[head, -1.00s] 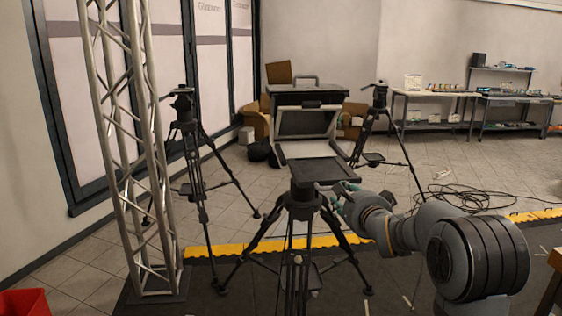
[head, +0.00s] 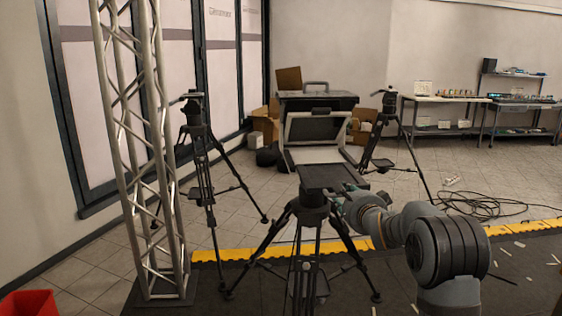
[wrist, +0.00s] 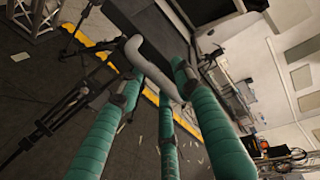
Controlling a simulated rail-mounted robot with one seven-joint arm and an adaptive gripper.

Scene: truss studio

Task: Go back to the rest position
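In the head view my gripper (head: 342,196) is mostly hidden by my arm, beside the flat black top plate (head: 325,176) of the nearest tripod. I cannot tell whether it touches the plate. No object is clearly held.
The nearest tripod (head: 312,215) stands close, legs spread. A metal truss (head: 160,200) and another tripod (head: 200,150) stand left, a third tripod (head: 388,140) behind. A teleprompter-like unit (head: 318,125) is at the back. Cables (head: 480,205) lie right. A red bin (head: 28,303) is front left.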

